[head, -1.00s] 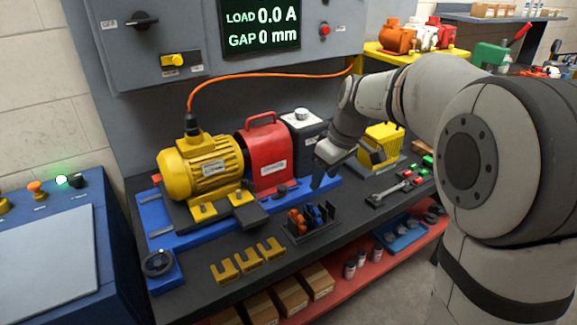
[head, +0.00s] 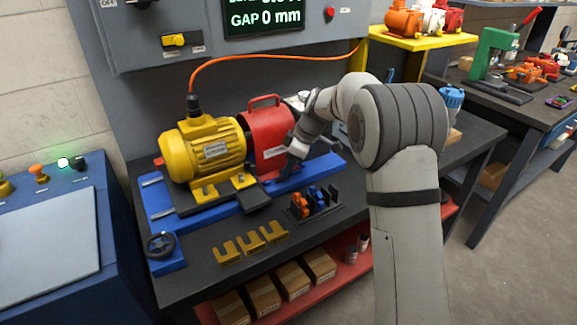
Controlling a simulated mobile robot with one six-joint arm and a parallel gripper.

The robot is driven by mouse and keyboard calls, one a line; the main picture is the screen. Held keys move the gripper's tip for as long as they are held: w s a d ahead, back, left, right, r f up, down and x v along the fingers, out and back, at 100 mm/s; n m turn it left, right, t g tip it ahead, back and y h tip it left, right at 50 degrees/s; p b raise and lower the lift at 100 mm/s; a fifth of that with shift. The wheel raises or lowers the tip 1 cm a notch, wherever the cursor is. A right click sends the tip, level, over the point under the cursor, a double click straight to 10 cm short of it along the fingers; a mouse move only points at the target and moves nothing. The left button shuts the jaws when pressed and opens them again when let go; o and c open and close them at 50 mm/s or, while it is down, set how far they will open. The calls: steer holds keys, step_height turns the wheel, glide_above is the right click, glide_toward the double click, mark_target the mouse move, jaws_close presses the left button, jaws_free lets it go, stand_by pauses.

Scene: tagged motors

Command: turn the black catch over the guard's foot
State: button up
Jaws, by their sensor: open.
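The gripper is open. The black catch is small and lies behind or under the fingers, so I cannot make out which way it is turned or whether the fingers touch it.
A black holder with orange and blue pieces (head: 316,203) stands just in front of the base. Yellow forked shims (head: 250,245) lie at the bench's front. An orange cable (head: 270,57) runs above the motor. A handwheel (head: 160,245) is at the left end.

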steer(key=shift+a+f, duration=0.15)
steer(key=shift+f, duration=0.2)
steer(key=shift+c, duration=0.3)
steer(key=c, duration=0.9)
